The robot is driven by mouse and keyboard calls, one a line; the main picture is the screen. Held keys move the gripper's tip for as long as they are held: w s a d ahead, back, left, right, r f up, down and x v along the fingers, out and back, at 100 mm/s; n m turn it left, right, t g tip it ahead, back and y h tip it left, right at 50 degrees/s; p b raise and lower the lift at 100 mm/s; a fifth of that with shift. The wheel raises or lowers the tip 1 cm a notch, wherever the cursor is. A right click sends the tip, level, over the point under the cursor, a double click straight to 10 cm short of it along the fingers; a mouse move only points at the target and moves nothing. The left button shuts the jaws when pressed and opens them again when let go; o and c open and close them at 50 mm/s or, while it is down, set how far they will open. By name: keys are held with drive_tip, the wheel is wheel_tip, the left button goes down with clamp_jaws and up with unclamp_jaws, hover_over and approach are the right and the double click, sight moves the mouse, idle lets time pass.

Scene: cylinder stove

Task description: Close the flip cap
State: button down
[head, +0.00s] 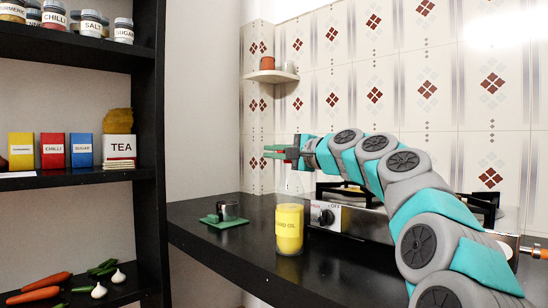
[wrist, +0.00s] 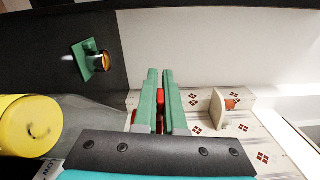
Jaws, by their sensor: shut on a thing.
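My gripper (head: 276,152) is raised above the counter in front of the tiled wall. In the wrist view its two green fingers (wrist: 161,72) are close together, with a small red thing (wrist: 160,112) between them. Most of the red thing is hidden by the fingers, so I cannot tell what it is.
A stove (head: 350,217) with a knob stands right of the container, behind my arm. A green mat (head: 224,223) with a small metallic item lies on the black counter (head: 190,235). Shelves (head: 75,182) with jars and boxes stand left. A small corner shelf (head: 272,77) is on the wall.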

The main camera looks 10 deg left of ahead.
drive_tip(key=shift+f+n+b, duration=0.45)
drive_tip(key=shift+n+b, duration=0.05)
drive_tip(key=shift+n, duration=0.3)
drive_tip(key=c, duration=1)
unclamp_jaws()
drive_tip(key=shift+s+d, duration=0.1)
drive_tip(key=v, duration=0.7)
drive_tip(key=shift+s+d, duration=0.2)
